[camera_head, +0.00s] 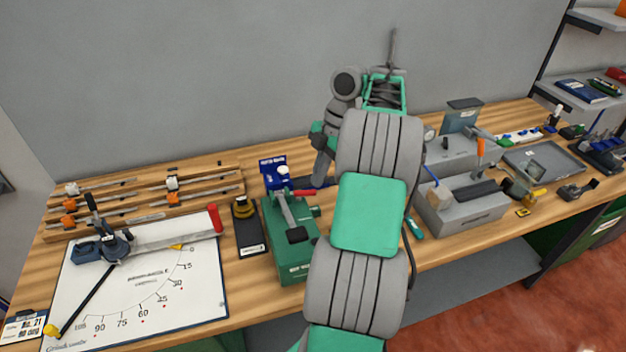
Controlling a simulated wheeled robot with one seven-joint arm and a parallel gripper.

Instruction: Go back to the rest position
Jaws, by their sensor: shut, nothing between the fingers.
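My arm rises from the bottom of the head view through the middle, in thick ribbed grey and green links. At its top, above the back of the workbench, I see a green open frame with dark parts inside. A thin grey tip points upward from it against the wall; I take this to be my gripper (392,38). The tip looks narrow and closed, with nothing held. A grey round joint of mine stands just left of it. My arm hides the bench behind it.
The wooden workbench (150,328) crosses the view. Left are a white angle board (205,285), a slotted wooden rack (228,190) and a black-and-yellow item (249,235). A green block (285,255) stands beside my arm. Right are grey machines (467,208), a tray (545,163) and shelves (590,95).

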